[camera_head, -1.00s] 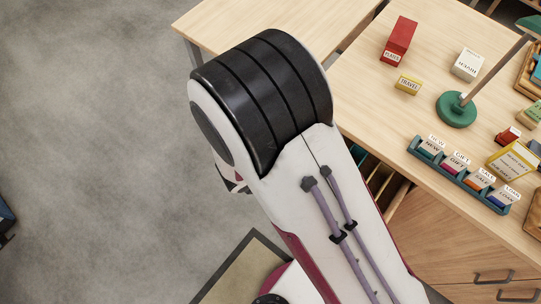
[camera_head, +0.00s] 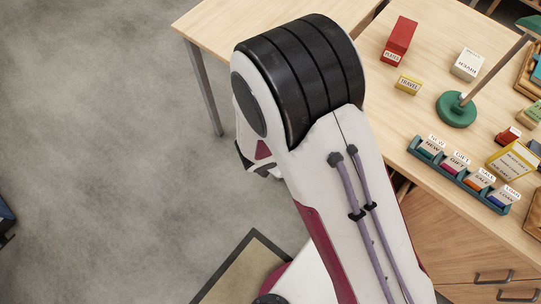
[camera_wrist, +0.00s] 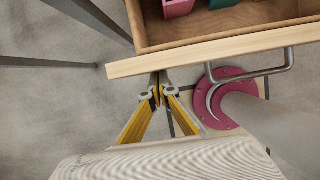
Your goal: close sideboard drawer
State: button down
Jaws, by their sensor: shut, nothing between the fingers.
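The open wooden drawer (camera_wrist: 215,48) fills the top of the wrist view, with a pale front edge and a grey bar handle (camera_wrist: 250,72) on its outer face. A pink item and green items lie inside it. My gripper (camera_wrist: 160,82) has yellow and grey fingers with the tips together, empty. The tips are at the outer side of the drawer front, left of the handle; I cannot tell whether they touch it. In the head view my arm hides the drawer, and the wooden sideboard (camera_head: 455,235) shows at the lower right.
The sideboard top holds a teal tray (camera_head: 460,176) of labelled small boxes, a green lamp base (camera_head: 456,110), a red box (camera_head: 399,40), a yellow box (camera_head: 408,83) and a white box (camera_head: 467,65). The grey floor (camera_head: 110,150) at left is open.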

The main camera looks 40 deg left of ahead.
jog(key=w, duration=1.4)
jog(key=shift+w, duration=0.3)
jog(key=shift+w+r, duration=0.1)
jog(key=s+r, duration=0.8)
jog(key=r, duration=0.1)
jog(key=shift+s, duration=0.3)
dwell(0.3)
dwell(0.8)
